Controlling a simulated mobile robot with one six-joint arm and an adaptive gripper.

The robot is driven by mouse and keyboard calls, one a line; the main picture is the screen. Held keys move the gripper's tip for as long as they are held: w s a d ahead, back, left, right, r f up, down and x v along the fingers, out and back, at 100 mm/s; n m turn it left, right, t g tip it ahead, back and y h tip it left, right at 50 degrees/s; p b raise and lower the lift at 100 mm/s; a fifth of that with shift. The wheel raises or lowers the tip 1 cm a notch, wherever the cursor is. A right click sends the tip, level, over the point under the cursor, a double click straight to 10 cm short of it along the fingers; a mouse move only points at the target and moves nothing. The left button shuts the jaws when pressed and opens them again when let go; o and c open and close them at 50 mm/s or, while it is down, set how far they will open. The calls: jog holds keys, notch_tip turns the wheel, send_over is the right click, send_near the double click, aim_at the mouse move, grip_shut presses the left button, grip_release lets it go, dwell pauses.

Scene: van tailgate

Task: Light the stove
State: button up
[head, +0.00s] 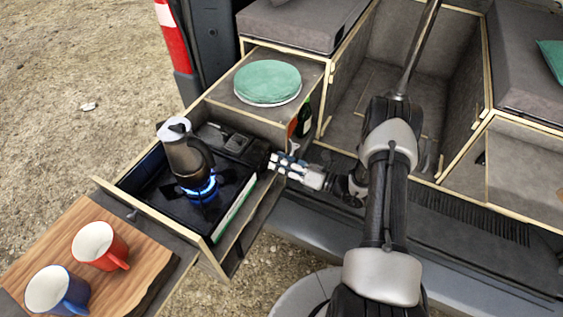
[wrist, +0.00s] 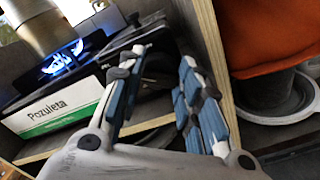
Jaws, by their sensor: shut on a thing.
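The black stove (head: 165,190) sits in the pulled-out drawer, and a ring of blue flame (head: 203,190) burns on its burner. The flame also shows in the wrist view (wrist: 62,58). A metal moka pot (head: 183,152) with a dark handle stands upright over the flame. My gripper (head: 274,163) is at the right end of the stove.
A wooden board (head: 150,262) with a red mug (head: 99,246) and a blue mug (head: 57,289) lies at lower left. A green round cushion (head: 267,82) rests on the box behind the stove. A bottle (head: 304,118) stands near my gripper. The drawer's wooden wall (head: 170,228) runs along the stove.

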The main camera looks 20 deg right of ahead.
jog(key=shift+n, duration=0.3)
jog(key=n+b, duration=0.2)
jog(key=n, duration=0.4)
jog(key=n+b, duration=0.2)
jog(key=n, duration=0.5)
jog(key=shift+s+a, duration=0.15)
dwell(0.3)
jog(key=o, duration=1)
jog(key=shift+o, duration=0.2)
jog(key=shift+s, duration=0.1)
jog(key=v, duration=1.2)
